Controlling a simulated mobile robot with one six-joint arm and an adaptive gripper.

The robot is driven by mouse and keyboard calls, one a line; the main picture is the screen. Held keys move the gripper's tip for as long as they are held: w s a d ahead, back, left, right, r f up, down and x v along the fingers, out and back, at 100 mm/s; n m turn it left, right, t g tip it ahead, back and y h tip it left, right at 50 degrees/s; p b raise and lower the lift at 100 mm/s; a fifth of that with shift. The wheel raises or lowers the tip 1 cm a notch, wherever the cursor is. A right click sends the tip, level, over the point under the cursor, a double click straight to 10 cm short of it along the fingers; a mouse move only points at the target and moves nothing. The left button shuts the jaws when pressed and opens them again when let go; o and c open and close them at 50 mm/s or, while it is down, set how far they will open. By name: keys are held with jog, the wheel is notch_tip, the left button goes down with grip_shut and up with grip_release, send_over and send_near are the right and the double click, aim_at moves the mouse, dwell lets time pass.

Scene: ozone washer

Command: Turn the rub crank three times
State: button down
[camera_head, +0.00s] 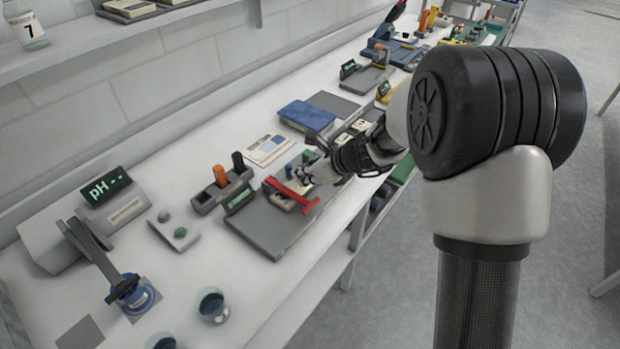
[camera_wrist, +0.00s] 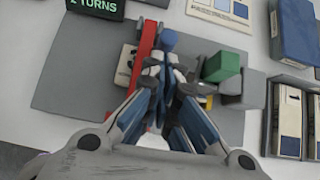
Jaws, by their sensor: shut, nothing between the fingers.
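The device has a long red bar (camera_head: 292,194) lying over a flat grey base plate (camera_head: 262,228). In the wrist view the red bar (camera_wrist: 146,55) runs along the left side of my gripper. A small blue knob (camera_wrist: 169,41) stands just beyond my fingertips; I cannot tell whether it is fixed to the red bar. My gripper (camera_wrist: 165,75) is shut with nothing held, low over the plate. It also shows in the head view (camera_head: 308,172). A dark display (camera_wrist: 97,6) at the top left reads "TURNS" after a digit like 2, partly cut off.
A green block (camera_wrist: 222,66) stands close to the right of my fingers. A holder (camera_head: 222,190) with orange and black handles is left of the plate. A blue case (camera_head: 306,115) lies behind. A pH meter (camera_head: 85,220) and cups are at the front left.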

aim_at(289, 174)
jog(key=shift+a+f+m+t+h+b, duration=0.15)
jog(key=shift+a+m+t+h+b, duration=0.15)
jog(key=shift+a+m+b, duration=0.4)
jog(key=shift+w+a, duration=0.35)
jog(key=shift+a, duration=0.5)
jog(key=shift+w, duration=0.15)
jog(key=shift+d, duration=0.1)
